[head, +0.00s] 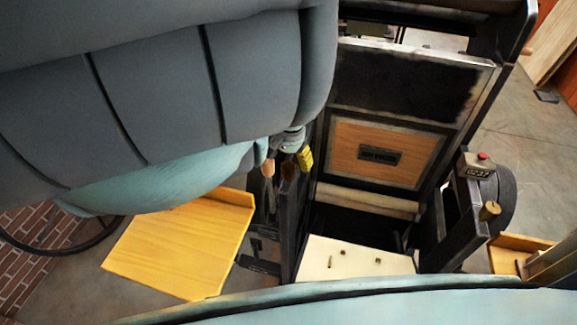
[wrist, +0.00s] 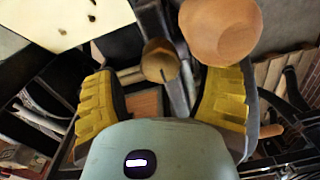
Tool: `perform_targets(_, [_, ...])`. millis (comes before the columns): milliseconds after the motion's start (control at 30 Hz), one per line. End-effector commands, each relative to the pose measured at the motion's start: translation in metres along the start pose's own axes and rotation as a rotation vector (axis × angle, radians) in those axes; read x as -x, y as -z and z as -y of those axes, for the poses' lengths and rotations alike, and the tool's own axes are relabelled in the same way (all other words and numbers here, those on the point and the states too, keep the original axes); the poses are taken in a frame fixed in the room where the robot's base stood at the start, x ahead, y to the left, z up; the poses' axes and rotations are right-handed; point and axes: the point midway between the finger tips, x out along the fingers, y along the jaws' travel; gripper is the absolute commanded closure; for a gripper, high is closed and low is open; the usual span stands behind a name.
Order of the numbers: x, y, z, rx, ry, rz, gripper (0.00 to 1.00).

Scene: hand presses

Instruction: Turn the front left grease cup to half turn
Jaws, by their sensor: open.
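The front left grease cup (wrist: 160,58) is a brass-coloured, round piece in the upper middle of the wrist view. A small dark mark shows near its lower rim. My gripper (wrist: 168,78) is open, with one yellow ribbed finger on each side of the cup in that view. I see no contact, and the depth between fingers and cup is unclear. In the head view my gripper (head: 290,157) is beside the press's left upright, largely covered by my arm. I cannot make out the cup clearly there.
A rounded wooden knob (wrist: 220,30) is close beside the right finger. A matching brass cup (head: 489,211) is on the right upright, below a control box (head: 478,165) with a red button. A cream press bed (head: 355,262) lies between the uprights; a yellow wooden shelf (head: 180,245) is left.

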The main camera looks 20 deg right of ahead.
Motion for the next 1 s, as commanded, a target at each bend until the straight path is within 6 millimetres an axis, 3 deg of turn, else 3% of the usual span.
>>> perform_targets(333, [-0.023,0.000,-0.002,-0.001,-0.003,0.002,0.26])
perform_targets(767, [-0.026,0.000,0.000,0.000,0.001,0.001,0.24])
perform_targets(1000, [-0.026,0.000,0.000,0.000,0.000,0.001,0.48])
